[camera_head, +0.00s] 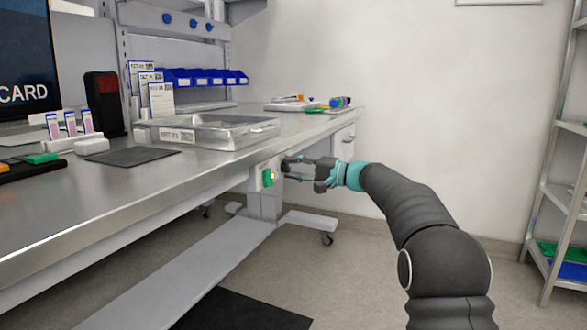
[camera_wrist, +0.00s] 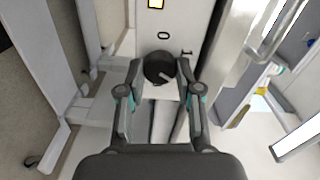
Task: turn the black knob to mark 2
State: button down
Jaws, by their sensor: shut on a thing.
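The black knob (camera_wrist: 159,67) is round and sits on a pale panel under the table. In the wrist view a white pointer line on its face slants toward the lower right. A mark 0 shows above the knob and a mark 1 to its right; I cannot see a mark 2. My gripper (camera_wrist: 160,75) is shut on the knob, one finger on each side of it. In the head view my gripper (camera_head: 297,169) reaches the panel from the right, and the knob cannot be made out there.
A green part (camera_head: 267,177) sits on the panel beside my gripper. The metal table (camera_head: 130,190) is just above, with a clear tray (camera_head: 215,132) on it. A table leg (camera_head: 264,207) stands below the panel. A shelf rack (camera_head: 560,195) is at far right.

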jog(key=c, duration=0.8)
grip_release()
jog(key=shift+o, duration=0.2)
jog(key=v, duration=1.2)
